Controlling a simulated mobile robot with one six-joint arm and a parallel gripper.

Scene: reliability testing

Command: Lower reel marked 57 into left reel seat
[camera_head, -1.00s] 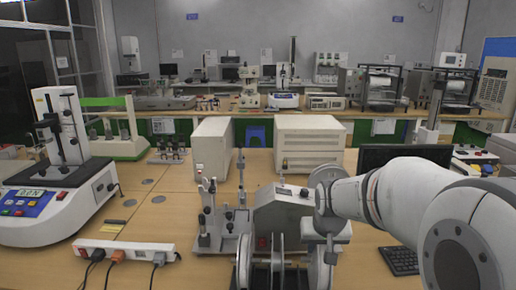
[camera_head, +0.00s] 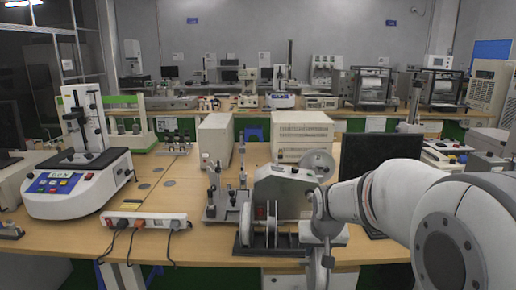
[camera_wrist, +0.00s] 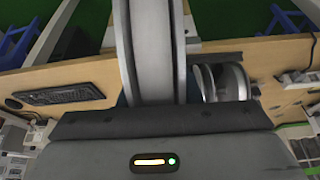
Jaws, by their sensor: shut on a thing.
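My gripper (camera_head: 318,252) is at the right end of the reel stand, above the table's front edge, pointing down. In the wrist view a large grey reel (camera_wrist: 152,50) is seen edge-on, upright between the jaws, which are shut on it. No number can be read on it. In the head view it is mostly hidden by the wrist. The stand's dark base (camera_head: 252,251) carries upright grey discs (camera_head: 246,224); a reel there also shows in the wrist view (camera_wrist: 232,82), apart from the held one. I cannot make out the left seat.
A grey machine (camera_head: 280,190) with a disc (camera_head: 318,164) stands behind the stand. A small metal fixture (camera_head: 222,200) is to its left, a black monitor (camera_head: 372,168) to its right. A power strip (camera_head: 143,219) lies at the front left. Bare table lies between.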

